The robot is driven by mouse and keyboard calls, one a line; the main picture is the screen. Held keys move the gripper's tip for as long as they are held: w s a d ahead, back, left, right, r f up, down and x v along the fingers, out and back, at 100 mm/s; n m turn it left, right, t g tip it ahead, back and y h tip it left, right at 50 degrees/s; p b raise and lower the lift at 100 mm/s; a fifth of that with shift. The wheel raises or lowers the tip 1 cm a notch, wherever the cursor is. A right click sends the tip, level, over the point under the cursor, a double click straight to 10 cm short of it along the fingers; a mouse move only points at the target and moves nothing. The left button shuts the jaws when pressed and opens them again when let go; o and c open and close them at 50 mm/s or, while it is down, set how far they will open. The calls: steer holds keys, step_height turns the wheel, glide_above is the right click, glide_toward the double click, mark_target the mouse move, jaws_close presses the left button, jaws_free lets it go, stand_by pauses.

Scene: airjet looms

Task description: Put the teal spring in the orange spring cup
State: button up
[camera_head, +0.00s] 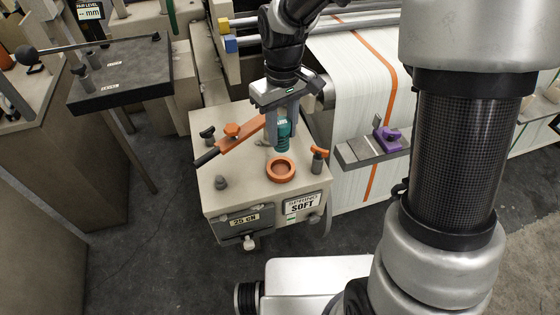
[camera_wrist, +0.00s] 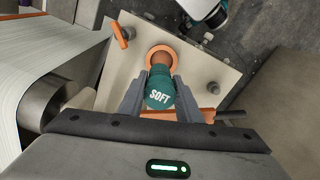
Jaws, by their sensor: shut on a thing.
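The teal spring (camera_head: 283,142) is held upright between the fingers of my gripper (camera_head: 284,118), which is shut on it. In the wrist view, its teal top marked "SOFT" (camera_wrist: 160,97) sits between the two grey fingers of my gripper (camera_wrist: 160,105). The orange spring cup (camera_head: 281,169) is a round orange ring with a hollow on the beige box top. In the head view the spring's lower end shows just above and behind the cup. The cup also shows in the wrist view (camera_wrist: 162,55), just beyond the spring and partly hidden by it.
The beige box (camera_head: 235,190) carries an orange lever (camera_head: 240,136) with a black handle left of the spring. A small orange-topped knob (camera_head: 319,158) stands right of the cup, and a grey knob (camera_head: 221,182) stands to the left. A purple part (camera_head: 388,138) sits on a bracket farther right.

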mark_target(281, 146)
step_height(281, 146, down, 5)
steer(key=shift+s+a+b, duration=0.15)
steer(key=shift+b, duration=0.15)
steer(key=shift+f, duration=2.15)
steer(key=shift+f+b, duration=0.2)
steer(key=shift+b, duration=0.2)
steer(key=o, duration=1.1)
steer(key=shift+r, duration=0.15)
